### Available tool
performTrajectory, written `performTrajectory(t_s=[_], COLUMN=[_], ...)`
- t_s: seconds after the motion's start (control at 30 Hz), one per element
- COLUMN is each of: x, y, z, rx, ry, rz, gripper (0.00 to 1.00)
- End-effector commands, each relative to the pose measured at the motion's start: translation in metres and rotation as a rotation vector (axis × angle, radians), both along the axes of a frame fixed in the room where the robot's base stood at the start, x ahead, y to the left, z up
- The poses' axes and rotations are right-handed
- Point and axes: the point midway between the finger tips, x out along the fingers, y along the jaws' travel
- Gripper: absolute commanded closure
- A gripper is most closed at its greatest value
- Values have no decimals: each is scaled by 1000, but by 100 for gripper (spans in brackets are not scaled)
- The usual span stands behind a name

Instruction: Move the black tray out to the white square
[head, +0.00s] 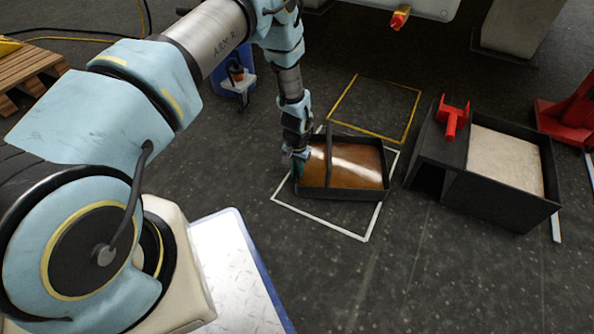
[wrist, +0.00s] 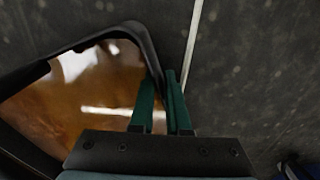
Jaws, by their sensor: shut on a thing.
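The black tray (head: 350,195), holding glossy brown liquid, appears over the white square (head: 320,222), an outline on the dark floor. The square's near strip is bare, and its lines show on the left, front and right. I cannot tell whether the tray touches the floor. A dark bar arches over the tray. My gripper (head: 298,167) is at the tray's left side, shut on it. In the wrist view my green fingers (wrist: 161,95) close on the black edge or handle of the tray (wrist: 140,35). A white line (wrist: 194,40) runs just right of it.
A yellow outlined square (head: 408,128) lies bare behind the tray. A black stand (head: 500,203) with a pale-filled top and a red part (head: 452,117) is on the right. A blue container (head: 235,72) stands behind on the left. Floor in front is clear.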

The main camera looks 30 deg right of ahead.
Motion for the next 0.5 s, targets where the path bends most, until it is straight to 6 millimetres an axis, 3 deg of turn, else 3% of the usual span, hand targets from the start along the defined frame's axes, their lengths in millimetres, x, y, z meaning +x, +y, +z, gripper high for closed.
performTrajectory(t_s=[0.1, 0.13, 0.43, 0.5], x=[-1, -1, -1, 0], y=[0, 0, 0, 0], z=[0, 0, 0, 0], rx=[2, 2, 1, 1], ry=[3, 3, 1, 1], rz=[-3, -3, -1, -1], gripper=[100, 85, 51, 51])
